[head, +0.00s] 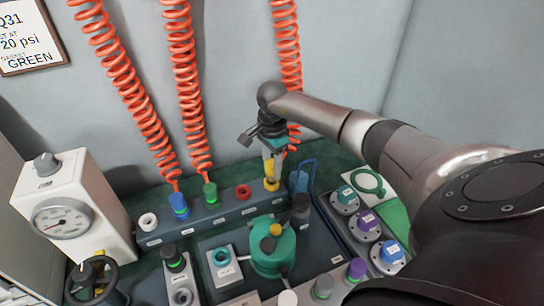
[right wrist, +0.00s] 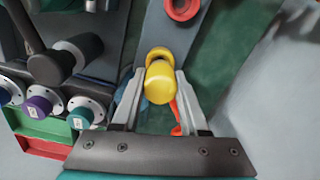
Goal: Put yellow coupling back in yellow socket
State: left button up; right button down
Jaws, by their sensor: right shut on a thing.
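My right gripper (head: 270,163) points down over the right end of the blue-grey socket rail (head: 222,208). It is shut on the yellow coupling (right wrist: 160,84), which sits between both fingers in the right wrist view. In the head view the yellow coupling (head: 271,168) shows just above the yellow socket (head: 271,185). In the wrist view the yellow socket (right wrist: 158,54) is right behind the coupling and partly hidden by it. I cannot tell whether the coupling is seated or just above the socket. My left gripper is not in view.
On the rail are a white socket (head: 148,221), a blue coupling (head: 179,205), a green coupling (head: 210,192) and an empty red socket (head: 243,192). A teal vessel (head: 272,256) stands in front. Orange coiled hoses (head: 186,80) hang behind. A gauge box (head: 70,215) stands left.

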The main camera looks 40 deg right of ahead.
jog(key=shift+f+b, duration=0.8)
jog(key=shift+f, duration=0.15)
jog(key=shift+c, duration=1.8)
grip_release()
notch_tip(320, 180, up, 15)
jog(key=p, duration=0.5)
jog(key=shift+s+r, duration=0.1)
